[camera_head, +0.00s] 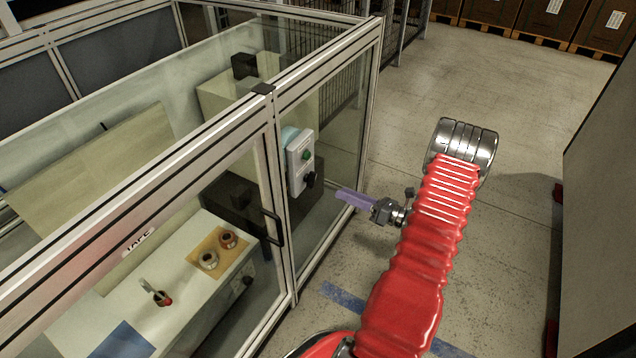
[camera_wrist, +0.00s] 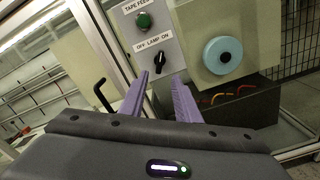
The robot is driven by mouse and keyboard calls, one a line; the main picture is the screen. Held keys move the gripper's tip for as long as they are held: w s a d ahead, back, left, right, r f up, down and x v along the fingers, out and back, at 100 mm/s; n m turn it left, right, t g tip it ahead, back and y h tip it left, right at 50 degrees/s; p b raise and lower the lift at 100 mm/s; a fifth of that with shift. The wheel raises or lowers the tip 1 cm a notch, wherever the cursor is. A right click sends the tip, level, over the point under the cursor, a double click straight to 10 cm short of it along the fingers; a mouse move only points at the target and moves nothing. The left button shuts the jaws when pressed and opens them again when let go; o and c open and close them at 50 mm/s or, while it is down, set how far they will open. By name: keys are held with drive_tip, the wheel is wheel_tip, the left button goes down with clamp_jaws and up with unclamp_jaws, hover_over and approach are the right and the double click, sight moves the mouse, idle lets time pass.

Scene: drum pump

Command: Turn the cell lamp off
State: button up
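A grey control box (camera_head: 299,165) is mounted on the cell's frame. In the wrist view the box (camera_wrist: 145,43) carries a black rotary lamp knob (camera_wrist: 159,62) under the label "OFF LAMP ON". The way the knob points is too small to tell for sure. A green button (camera_wrist: 144,20) marked "TAPE FEED" sits above it. The knob shows in the head view (camera_head: 309,180) too. My gripper (camera_wrist: 158,78) is open and empty. Its purple fingers point at the box, and the knob appears beyond and between their tips. In the head view my gripper (camera_head: 343,194) is apart from the box, to its lower right.
The glass-walled cell (camera_head: 160,165) with metal profiles fills the left. A black door handle (camera_head: 272,228) is left of and below the box. Inside are a bench with tape rolls (camera_head: 209,260) and a teal roll (camera_wrist: 222,55). Open floor (camera_head: 500,100) lies on the right.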

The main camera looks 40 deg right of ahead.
sight(311, 179)
drive_tip(key=x, duration=1.1)
drive_tip(key=shift+c, duration=0.5)
clamp_jaws()
